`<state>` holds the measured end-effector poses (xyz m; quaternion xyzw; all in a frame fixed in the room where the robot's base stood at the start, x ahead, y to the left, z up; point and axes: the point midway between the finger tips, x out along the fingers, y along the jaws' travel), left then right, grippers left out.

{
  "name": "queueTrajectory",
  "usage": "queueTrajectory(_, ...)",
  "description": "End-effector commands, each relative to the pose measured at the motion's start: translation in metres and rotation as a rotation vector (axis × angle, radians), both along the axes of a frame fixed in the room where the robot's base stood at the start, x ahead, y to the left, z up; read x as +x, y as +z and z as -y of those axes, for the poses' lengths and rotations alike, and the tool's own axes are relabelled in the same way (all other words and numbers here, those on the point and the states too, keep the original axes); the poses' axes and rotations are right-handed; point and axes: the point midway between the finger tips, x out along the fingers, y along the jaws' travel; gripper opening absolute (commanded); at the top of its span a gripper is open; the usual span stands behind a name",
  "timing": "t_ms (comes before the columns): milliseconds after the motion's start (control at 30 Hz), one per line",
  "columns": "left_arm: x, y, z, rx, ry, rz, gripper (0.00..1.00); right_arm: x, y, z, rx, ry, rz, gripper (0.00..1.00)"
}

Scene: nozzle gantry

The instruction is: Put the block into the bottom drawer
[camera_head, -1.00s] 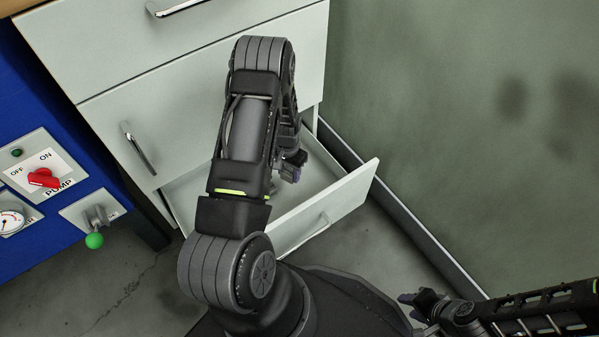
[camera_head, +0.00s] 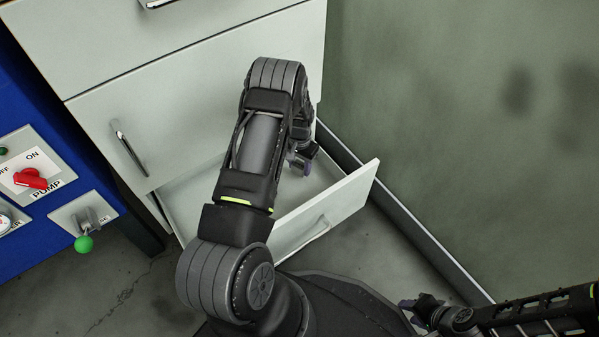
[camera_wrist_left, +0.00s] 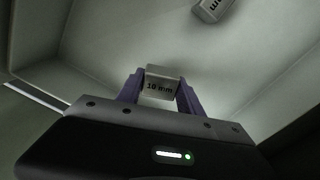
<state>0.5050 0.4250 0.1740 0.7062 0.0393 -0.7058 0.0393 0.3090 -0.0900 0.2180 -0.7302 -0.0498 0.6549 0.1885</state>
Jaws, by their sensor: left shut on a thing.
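The bottom drawer (camera_head: 347,205) is pulled open below the white cabinet. My left gripper (camera_head: 300,163) reaches over its interior, mostly hidden by my own arm in the head view. In the left wrist view my left gripper (camera_wrist_left: 160,95) is shut on a small grey block (camera_wrist_left: 160,84) with a "mm" size label. The block is between the two purple fingers, with the drawer's pale floor and walls beyond; whether it touches the floor I cannot tell. My right gripper (camera_head: 422,308) is at the lower right, away from the drawer; its opening is unclear.
Another labelled grey piece (camera_wrist_left: 212,8) lies in the drawer, at the top of the left wrist view. A closed drawer (camera_head: 115,125) with a handle is above. A blue panel with a red pump switch (camera_head: 30,179) stands left. A green wall (camera_head: 450,110) bounds the right.

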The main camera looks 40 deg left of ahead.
Motion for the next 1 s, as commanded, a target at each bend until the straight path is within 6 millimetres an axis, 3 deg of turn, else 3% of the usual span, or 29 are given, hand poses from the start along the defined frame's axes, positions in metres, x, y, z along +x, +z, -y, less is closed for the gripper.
queueTrajectory(200,0.000,-0.035,0.000,0.001,0.000,0.001,0.00,0.003,-0.018,0.000,0.000,-0.004,0.004,0.36)
queueTrajectory(667,0.000,-0.042,0.000,0.000,0.000,0.001,0.00,0.004,-0.021,0.000,0.001,-0.004,0.005,0.36)
queueTrajectory(700,0.000,-0.041,0.000,0.000,0.000,0.000,0.46,0.003,-0.020,0.000,0.001,-0.004,0.005,0.36)
queueTrajectory(933,-0.001,-0.041,0.000,0.000,0.000,-0.001,0.65,0.003,-0.020,0.000,0.001,-0.004,0.005,0.36)
queueTrajectory(1000,-0.001,-0.041,0.000,0.000,0.000,-0.001,0.65,0.003,-0.020,0.000,0.001,-0.004,0.005,0.36)
